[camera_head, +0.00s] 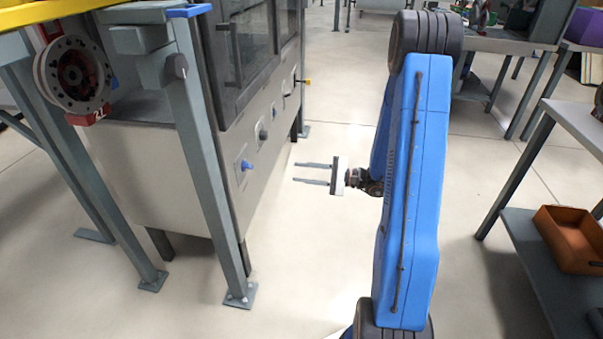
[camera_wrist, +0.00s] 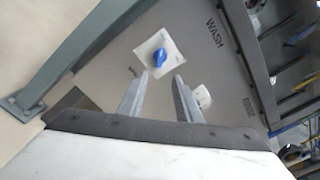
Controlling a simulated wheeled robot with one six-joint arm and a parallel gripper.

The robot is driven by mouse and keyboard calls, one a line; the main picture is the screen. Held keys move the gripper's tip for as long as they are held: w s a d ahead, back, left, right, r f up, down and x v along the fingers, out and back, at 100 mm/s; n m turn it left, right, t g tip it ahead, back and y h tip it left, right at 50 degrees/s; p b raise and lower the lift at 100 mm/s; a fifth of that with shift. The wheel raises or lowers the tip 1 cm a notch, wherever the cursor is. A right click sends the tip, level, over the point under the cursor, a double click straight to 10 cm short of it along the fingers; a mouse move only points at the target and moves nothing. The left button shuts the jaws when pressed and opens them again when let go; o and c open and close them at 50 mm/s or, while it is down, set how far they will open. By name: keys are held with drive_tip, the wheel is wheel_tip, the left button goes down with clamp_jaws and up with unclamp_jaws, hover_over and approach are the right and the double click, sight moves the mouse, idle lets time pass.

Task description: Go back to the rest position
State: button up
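My gripper (camera_head: 314,173) is in the middle of the head view, at the end of my blue arm. Its two fingers point left and stand apart with nothing between them. In the wrist view the fingers of my gripper (camera_wrist: 160,92) are also apart and empty. Beyond them is the grey machine's panel with a blue knob (camera_wrist: 159,58) on a white plate and the word WASH. In the head view the blue knob (camera_head: 246,165) is on the machine's front, left of my gripper, with a clear gap between them.
The grey machine (camera_head: 160,170) with dark windows and steel legs fills the left. A wheel-like disc (camera_head: 73,74) hangs at its upper left. A shelf with an orange bin (camera_head: 575,238) stands at the right. Tables are behind at upper right. Floor around my gripper is clear.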

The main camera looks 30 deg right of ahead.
drive_tip(key=s+a+r+n+g+h, duration=0.2)
drive_tip(key=s+a+r+n+g, duration=0.25)
drive_tip(key=s+a, duration=0.35)
drive_tip(key=s+a+r+n+g+h, duration=0.2)
drive_tip(key=s+a+r+n+g, duration=0.35)
drive_tip(key=s, duration=0.55)
drive_tip(key=s+d+r+n+t+h, duration=0.2)
drive_tip(key=s+d+r+n+h, duration=0.1)
drive_tip(key=s+h, duration=0.2)
drive_tip(key=s+d+r+n+t+h, duration=0.2)
drive_tip(key=s+h, duration=0.3)
drive_tip(key=s, duration=0.3)
drive_tip(key=shift+s+d+r+n+h, duration=0.35)
drive_tip(key=shift+d+r+n, duration=0.15)
drive_tip(key=shift+d, duration=0.2)
